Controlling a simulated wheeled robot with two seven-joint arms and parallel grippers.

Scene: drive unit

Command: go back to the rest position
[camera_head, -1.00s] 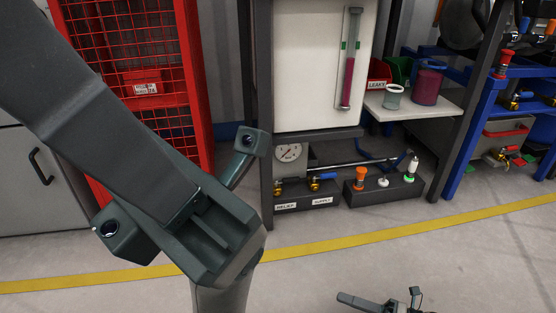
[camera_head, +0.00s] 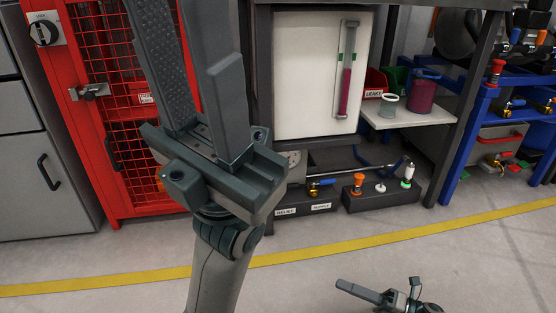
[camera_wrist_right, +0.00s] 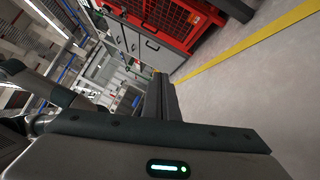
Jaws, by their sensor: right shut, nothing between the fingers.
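A red mesh cage (camera_head: 112,145) and grey cabinet (camera_head: 35,180) stand behind at left. A white panel (camera_head: 300,85) with a red-filled tube is at centre. A blue rack (camera_head: 462,150) is at right. Grey floor with a yellow line (camera_head: 400,232) is open in front.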

